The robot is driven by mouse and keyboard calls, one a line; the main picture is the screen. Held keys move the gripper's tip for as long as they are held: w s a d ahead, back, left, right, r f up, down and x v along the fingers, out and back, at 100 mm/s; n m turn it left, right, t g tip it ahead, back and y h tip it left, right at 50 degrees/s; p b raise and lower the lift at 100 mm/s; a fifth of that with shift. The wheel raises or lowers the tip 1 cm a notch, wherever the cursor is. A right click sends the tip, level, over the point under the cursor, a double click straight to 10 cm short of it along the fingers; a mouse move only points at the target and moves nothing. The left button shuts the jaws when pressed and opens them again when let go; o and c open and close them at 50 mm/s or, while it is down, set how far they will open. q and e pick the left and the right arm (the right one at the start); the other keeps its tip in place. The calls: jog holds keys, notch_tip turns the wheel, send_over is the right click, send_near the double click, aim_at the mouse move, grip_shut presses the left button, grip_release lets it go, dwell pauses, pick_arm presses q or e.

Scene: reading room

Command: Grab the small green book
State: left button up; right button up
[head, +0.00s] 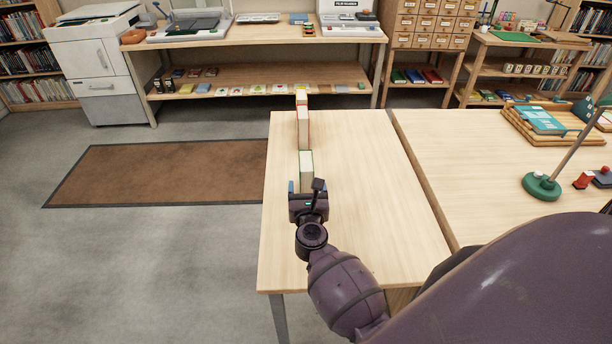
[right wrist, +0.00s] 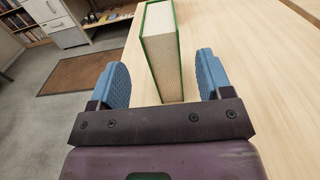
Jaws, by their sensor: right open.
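The small green book (head: 306,168) stands upright on the light wooden table, near its left edge. Its cream page side and green cover edges also show in the right wrist view (right wrist: 162,55). My right gripper (head: 308,186) is at the near end of the book. Its blue fingers are open, one on either side of the book in the right wrist view, with a visible gap on each side. I cannot tell how deep the book sits between them. My left gripper is not in view.
Beyond the green book, a red-edged book (head: 303,128) and a yellowish book (head: 301,97) stand in line near the far edge. The table (head: 375,190) is clear to their right. A second table with a green lamp base (head: 541,186) adjoins at right.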

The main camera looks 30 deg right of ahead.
aim_at(306, 168)
jog(key=shift+r+p+x, duration=0.15)
jog(key=shift+x, duration=1.7)
jog(key=shift+r+p+x, duration=0.1)
jog(key=shift+p+x, duration=0.05)
jog(key=shift+x, duration=1.7)
jog(key=shift+s+d, duration=0.1)
jog(key=shift+c, duration=0.3)
jog(key=c, duration=1.2)
grip_shut()
jog(key=shift+r, duration=0.15)
